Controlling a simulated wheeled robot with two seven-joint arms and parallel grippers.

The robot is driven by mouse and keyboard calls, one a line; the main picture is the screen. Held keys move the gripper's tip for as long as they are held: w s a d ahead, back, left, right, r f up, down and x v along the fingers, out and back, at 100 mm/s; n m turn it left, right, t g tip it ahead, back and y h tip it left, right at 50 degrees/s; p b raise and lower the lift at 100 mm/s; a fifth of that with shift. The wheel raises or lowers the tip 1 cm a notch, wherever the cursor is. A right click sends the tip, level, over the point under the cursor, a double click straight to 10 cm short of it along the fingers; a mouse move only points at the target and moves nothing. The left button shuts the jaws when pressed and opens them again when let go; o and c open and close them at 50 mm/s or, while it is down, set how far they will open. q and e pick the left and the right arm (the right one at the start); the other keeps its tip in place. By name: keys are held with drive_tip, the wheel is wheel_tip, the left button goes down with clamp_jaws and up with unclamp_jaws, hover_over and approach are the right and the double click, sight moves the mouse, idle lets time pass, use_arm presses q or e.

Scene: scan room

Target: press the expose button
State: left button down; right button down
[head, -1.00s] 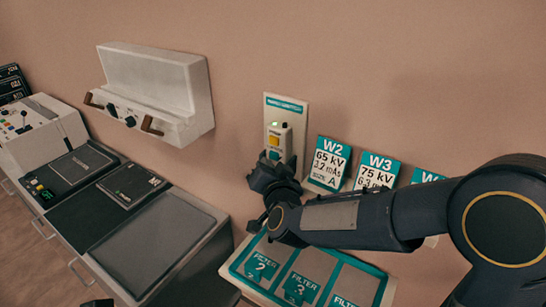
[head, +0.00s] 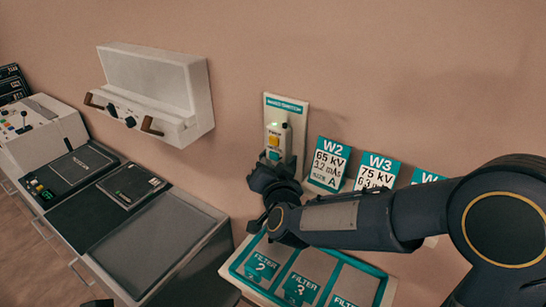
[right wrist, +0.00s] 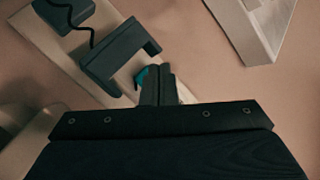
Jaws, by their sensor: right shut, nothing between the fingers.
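A pale switch panel (head: 300,140) is fixed to the wall and carries a small button box. On the box are a yellow button (head: 274,141) and, below it, a teal button (head: 274,155); their lettering is too small to read. My right gripper (head: 271,167) is just below and in front of the teal button, shut and empty. In the right wrist view, the closed fingers (right wrist: 157,84) have a bit of teal (right wrist: 142,76) right beside their tips. I cannot tell whether they touch it.
Cards W2 (head: 327,163) and W3 (head: 376,172) stand right of the panel, behind my right arm. A filter tray (head: 237,267) lies below. A white wall box (head: 160,85) and a console (head: 30,135) are at left. A dark bracket (right wrist: 118,58) is near the fingers.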

idle(0.7)
drive_tip(key=shift+w+d, duration=0.25)
drive_tip(key=shift+w, duration=0.1)
drive_tip(key=shift+w+d+b, duration=0.3)
drive_tip(key=shift+w+b, duration=0.05)
drive_tip(key=shift+b, duration=0.1)
idle(0.6)
idle(0.3)
drive_tip(key=shift+s+a, duration=0.55)
drive_tip(key=shift+s, duration=0.15)
drive_tip(key=s+a, duration=0.1)
drive_tip(key=s, duration=0.1)
drive_tip(key=s+a+p, duration=0.1)
drive_tip(key=s+a, duration=0.1)
idle(0.4)
idle(1.2)
